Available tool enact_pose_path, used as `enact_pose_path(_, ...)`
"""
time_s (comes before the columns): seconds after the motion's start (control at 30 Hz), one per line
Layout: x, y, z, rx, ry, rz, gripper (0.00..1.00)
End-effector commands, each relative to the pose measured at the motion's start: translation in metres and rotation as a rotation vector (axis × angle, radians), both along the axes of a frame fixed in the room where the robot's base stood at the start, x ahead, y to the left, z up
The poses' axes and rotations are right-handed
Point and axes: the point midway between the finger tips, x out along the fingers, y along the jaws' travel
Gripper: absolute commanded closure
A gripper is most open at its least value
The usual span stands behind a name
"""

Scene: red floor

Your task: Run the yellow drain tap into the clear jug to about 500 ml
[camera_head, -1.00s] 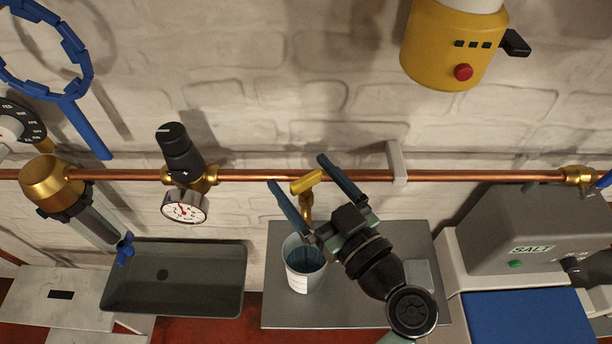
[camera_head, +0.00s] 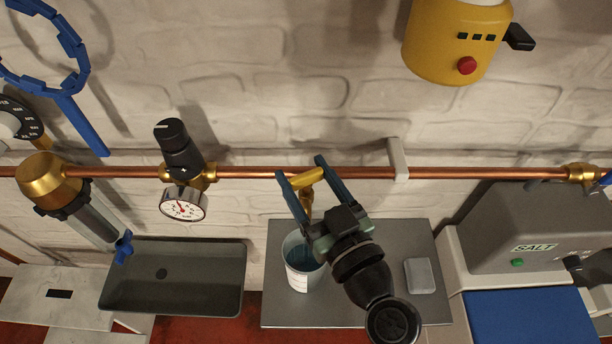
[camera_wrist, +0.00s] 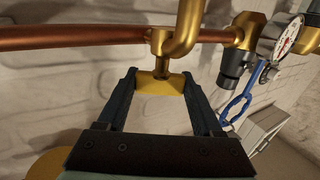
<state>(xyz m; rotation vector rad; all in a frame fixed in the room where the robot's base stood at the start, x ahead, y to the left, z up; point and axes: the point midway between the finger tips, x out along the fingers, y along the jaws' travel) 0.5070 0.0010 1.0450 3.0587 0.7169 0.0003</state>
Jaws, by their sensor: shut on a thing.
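My gripper (camera_head: 300,178) is shut on the yellow lever of the drain tap (camera_head: 308,180), one blue finger at each end of it. The tap hangs from the copper pipe. In the wrist view the lever (camera_wrist: 158,84) sits between the fingertips, below the brass body (camera_wrist: 187,25). The clear jug (camera_head: 298,277) stands upright on the grey shelf under the tap. Bluish content shows inside the jug, partly hidden by my gripper. The level against its markings cannot be read from here.
A copper pipe (camera_head: 270,172) runs along the wall, with a pressure gauge (camera_head: 183,204) to the left. A dark basin (camera_head: 180,290) is left of the grey shelf (camera_head: 400,310). A grey block (camera_head: 420,276) lies on the shelf. A grey SALT box (camera_head: 540,230) stands at right.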

Motion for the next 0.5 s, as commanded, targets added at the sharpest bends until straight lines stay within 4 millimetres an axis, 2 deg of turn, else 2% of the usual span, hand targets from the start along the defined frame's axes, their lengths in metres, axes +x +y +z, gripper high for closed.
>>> enact_pose_path(0.5,-0.0007,0.0020,0.0052,0.000,0.003,-0.351,0.88)
